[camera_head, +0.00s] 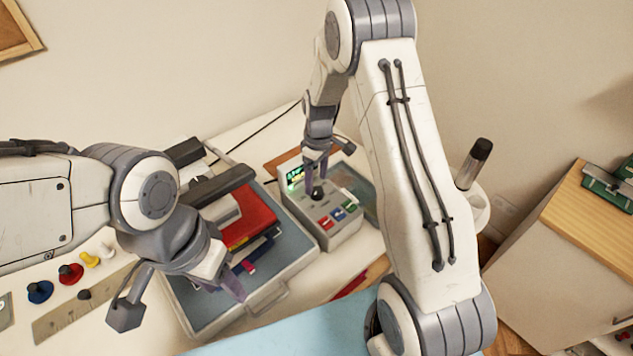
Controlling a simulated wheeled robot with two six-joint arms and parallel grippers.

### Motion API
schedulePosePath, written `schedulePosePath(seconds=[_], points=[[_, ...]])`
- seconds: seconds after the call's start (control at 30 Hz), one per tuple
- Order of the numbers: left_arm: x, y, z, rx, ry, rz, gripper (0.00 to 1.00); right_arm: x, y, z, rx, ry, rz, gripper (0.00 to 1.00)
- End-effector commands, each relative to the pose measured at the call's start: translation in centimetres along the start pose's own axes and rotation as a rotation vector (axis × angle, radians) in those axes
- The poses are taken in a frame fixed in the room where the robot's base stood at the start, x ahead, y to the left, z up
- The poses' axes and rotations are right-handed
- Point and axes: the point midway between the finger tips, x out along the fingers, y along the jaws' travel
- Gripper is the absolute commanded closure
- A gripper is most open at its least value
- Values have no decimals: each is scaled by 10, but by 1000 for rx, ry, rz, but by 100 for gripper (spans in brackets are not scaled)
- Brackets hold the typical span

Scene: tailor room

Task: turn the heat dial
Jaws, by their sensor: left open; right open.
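A small grey control box (338,228) stands on the white table, with a green-lit display (295,176), a black dial (316,191) and coloured buttons on its top. My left gripper (222,284) is open and empty over the grey case to the left of the box.
The open grey case (286,272) holds a red folded item (250,217) and dark items. A dark-capped cylinder (473,165) stands right. A light blue surface (300,335) is in front.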

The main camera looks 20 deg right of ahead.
Motion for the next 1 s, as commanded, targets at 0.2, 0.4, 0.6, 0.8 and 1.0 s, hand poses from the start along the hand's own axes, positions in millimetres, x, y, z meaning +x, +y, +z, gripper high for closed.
schedulePosePath(seconds=[0.2, 0.4, 0.6, 0.8, 1.0], points=[[-11, 1, -1, 2, 0, 0, 50, 26, -1, 0, -1, -1, 0, 23], [-12, 1, -1, 2, 0, 0, 50, 33, 0, 0, -1, 1, 2, 23], [-11, 1, -1, 2, 0, 0, 50, 33, 0, 0, -1, 1, 2, 35], [-12, 1, -1, 2, 0, 0, 50, 32, 0, 0, 0, 1, 1, 100], [-10, 1, 0, 2, 0, 0, 50, 32, 1, 1, 12, 2, 2, 100]])
